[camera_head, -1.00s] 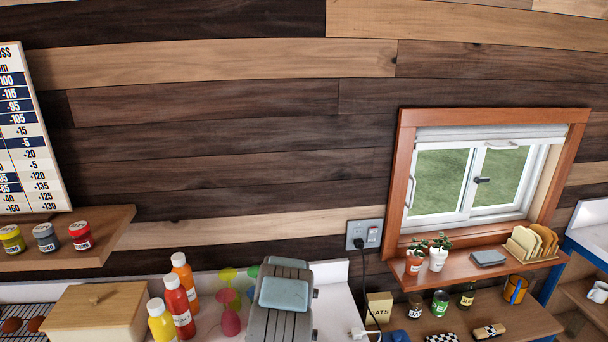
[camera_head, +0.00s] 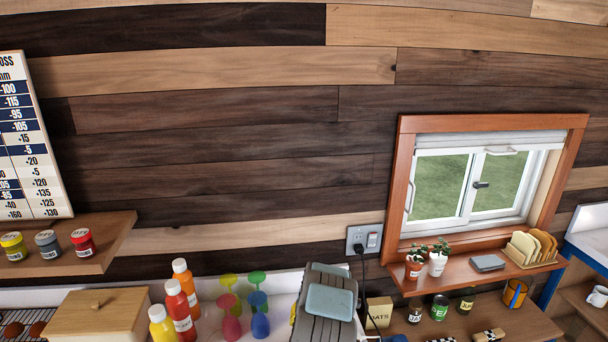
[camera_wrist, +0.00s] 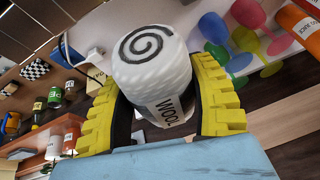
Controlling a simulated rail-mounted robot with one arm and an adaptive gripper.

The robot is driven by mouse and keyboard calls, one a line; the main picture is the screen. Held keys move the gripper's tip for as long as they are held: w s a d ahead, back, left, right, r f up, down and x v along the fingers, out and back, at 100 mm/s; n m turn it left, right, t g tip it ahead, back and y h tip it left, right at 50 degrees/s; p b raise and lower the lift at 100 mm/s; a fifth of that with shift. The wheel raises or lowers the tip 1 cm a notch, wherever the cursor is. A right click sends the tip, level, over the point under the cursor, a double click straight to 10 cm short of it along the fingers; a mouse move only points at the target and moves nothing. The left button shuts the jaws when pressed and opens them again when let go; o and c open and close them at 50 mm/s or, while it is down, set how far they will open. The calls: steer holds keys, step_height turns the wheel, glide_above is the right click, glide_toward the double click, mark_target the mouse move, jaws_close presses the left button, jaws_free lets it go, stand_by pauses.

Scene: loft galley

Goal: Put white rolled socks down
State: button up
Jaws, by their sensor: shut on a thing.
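The white rolled socks (camera_wrist: 152,66) are in the wrist view, a knitted white roll with a dark spiral on its end and a label reading WOOL. My gripper (camera_wrist: 160,82) has yellow ridged fingers on both sides of the roll and is shut on it.
Right are an oats box (camera_head: 379,311), jars on a lower wooden shelf (camera_head: 530,322), and a window ledge (camera_head: 455,272) with potted plants.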

steer(key=shift+d+f+m+p, duration=0.4)
steer(key=shift+d+p, duration=0.25)
steer(key=shift+p, duration=0.15)
steer(key=shift+m+h, duration=0.5)
steer(key=shift+m, duration=0.4)
steer(key=s+d+p, duration=0.1)
steer(key=d+f+p, duration=0.1)
steer(key=d+p, duration=0.1)
steer(key=s+d+p, duration=0.1)
steer(key=p, duration=0.1)
steer(key=shift+s+d+f, duration=0.35)
steer(key=shift+f, duration=0.05)
steer(key=shift+d, duration=0.1)
steer(key=s+r+p, duration=0.1)
steer(key=s+p, duration=0.3)
steer(key=s+r+p, duration=0.1)
steer(key=s+p, duration=0.1)
steer(key=shift+r, duration=0.3)
steer(key=s+a+n+y+p, duration=0.1)
steer(key=s+a+n+p, duration=0.2)
steer(key=s, duration=0.7)
steer(key=a+p, duration=0.2)
steer(key=a, duration=0.2)
steer(key=shift+s+a+r, duration=0.15)
steer(key=shift+a+r, duration=0.15)
